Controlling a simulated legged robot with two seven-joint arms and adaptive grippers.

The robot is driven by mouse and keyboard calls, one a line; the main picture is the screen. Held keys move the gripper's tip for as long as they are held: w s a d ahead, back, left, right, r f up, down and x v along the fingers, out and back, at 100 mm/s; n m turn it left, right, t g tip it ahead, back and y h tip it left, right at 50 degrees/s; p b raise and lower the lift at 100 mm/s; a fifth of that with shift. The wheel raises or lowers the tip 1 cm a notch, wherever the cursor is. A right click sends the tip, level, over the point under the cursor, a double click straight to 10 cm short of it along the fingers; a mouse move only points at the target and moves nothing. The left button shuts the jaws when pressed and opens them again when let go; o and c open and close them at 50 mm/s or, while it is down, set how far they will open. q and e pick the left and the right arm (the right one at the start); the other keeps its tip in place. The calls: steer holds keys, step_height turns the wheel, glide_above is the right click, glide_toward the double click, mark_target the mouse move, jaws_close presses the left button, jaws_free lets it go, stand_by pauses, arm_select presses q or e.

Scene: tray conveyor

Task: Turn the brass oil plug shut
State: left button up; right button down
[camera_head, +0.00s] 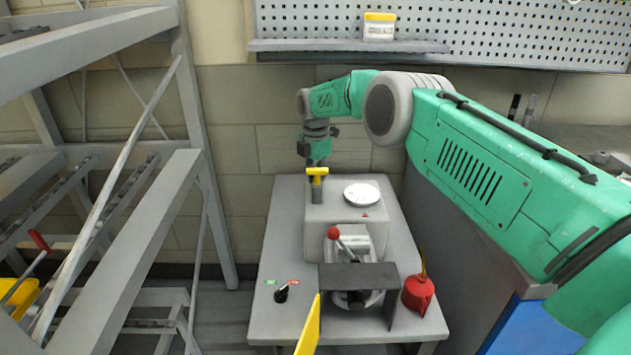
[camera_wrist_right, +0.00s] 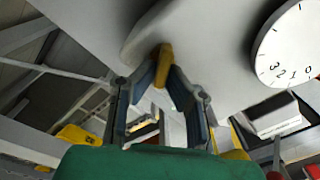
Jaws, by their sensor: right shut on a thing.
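The brass oil plug (camera_head: 317,171) shows as a yellow T-shaped handle above a dark grey post on the grey machine block. My right gripper (camera_head: 315,161) comes down on it from above and behind. In the right wrist view the plug (camera_wrist_right: 164,62) is a yellow piece between the fingertips of my right gripper (camera_wrist_right: 163,76), which is shut on it. The fingers hide part of the plug, and I cannot tell how far it is turned. My left gripper is not in view.
A white dial (camera_head: 362,194) lies right of the plug. In front are a red-knobbed lever (camera_head: 334,233), a dark guard (camera_head: 358,276), a red oil can (camera_head: 418,292) and a black knob (camera_head: 281,294). A grey metal frame (camera_head: 150,220) stands left; a pegboard (camera_head: 480,30) hangs behind.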

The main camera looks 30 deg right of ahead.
steer(key=m, duration=0.1)
steer(key=m+b, duration=0.1)
steer(key=m, duration=0.1)
steer(key=shift+w+r+m, duration=0.15)
steer(key=shift+w+m, duration=0.15)
steer(key=shift+w, duration=0.1)
steer(key=shift+w+r+m+b, duration=0.15)
steer(key=shift+m+b, duration=0.15)
steer(key=shift+m, duration=0.6)
steer(key=shift+w+m+b, duration=0.1)
steer(key=shift+m+b, duration=0.15)
steer(key=shift+m, duration=0.65)
steer(key=shift+r, duration=0.1)
steer(key=c, duration=1.6)
jaws_free()
steer(key=shift+w, duration=0.15)
steer(key=shift+c, duration=0.2)
steer(key=shift+f, duration=0.3)
